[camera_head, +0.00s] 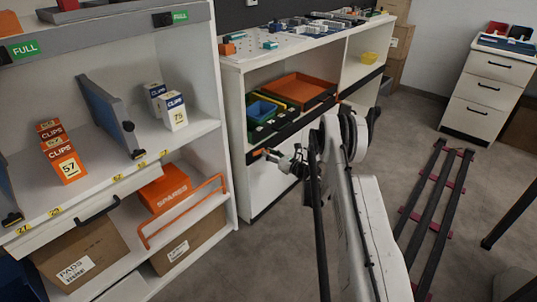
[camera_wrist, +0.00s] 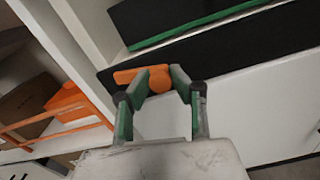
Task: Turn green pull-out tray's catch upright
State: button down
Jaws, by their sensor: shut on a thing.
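The orange catch (camera_wrist: 128,75) sits on a black front strip below the green tray, with a round hub and a lever lying sideways, pointing left. It is also a small orange spot in the head view (camera_head: 257,152). My gripper (camera_wrist: 158,84) has its green-and-grey fingers closed around the round hub; the lever sticks out to the left. In the head view my gripper (camera_head: 284,160) is at the low cabinet's left front corner. The green tray's edge (camera_wrist: 205,27) shows above the catch; the tray (camera_head: 257,132) is on the cabinet's upper shelf.
An orange tray (camera_head: 300,90) lies beside the green tray. A tall white shelf (camera_head: 215,130) with clip boxes stands close on the left, an orange wire frame (camera_head: 178,218) jutting from it. Open floor lies to the right, with a dark rail (camera_head: 437,200).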

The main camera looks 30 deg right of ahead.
jog(key=shift+d+f+m, duration=0.1)
jog(key=shift+m, duration=3.75)
jog(key=shift+f+m, duration=0.1)
jog(key=shift+m, duration=3.75)
jog(key=c, duration=1.5)
grip_release()
jog(key=v, duration=1.2)
